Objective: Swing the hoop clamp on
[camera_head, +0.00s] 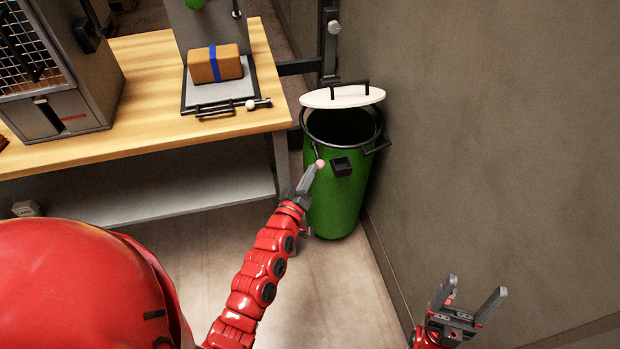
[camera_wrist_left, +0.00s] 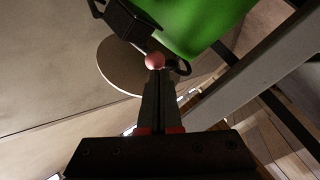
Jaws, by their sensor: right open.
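The green drum (camera_head: 337,205) stands by the wall with its dark mouth showing. A black hoop (camera_head: 309,133) runs around its rim. A thin lever hangs from the hoop's left side, ending in a pink ball knob (camera_head: 320,164). The pale lid (camera_head: 318,98) with a black handle is above the drum's back edge; I cannot tell what holds it. My left gripper (camera_head: 313,172) is at the knob; in the left wrist view its fingers are together and the knob (camera_wrist_left: 155,61) is at their tips. My right gripper (camera_head: 474,298) is open and empty, at the lower right.
A wooden bench (camera_head: 150,62) is left of the drum, with a brown blue-banded package (camera_head: 204,69) on a grey plate (camera_head: 240,88). A black box (camera_head: 341,167) is on the drum's front. The wall (camera_head: 500,150) is close on the right. The floor before the drum is clear.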

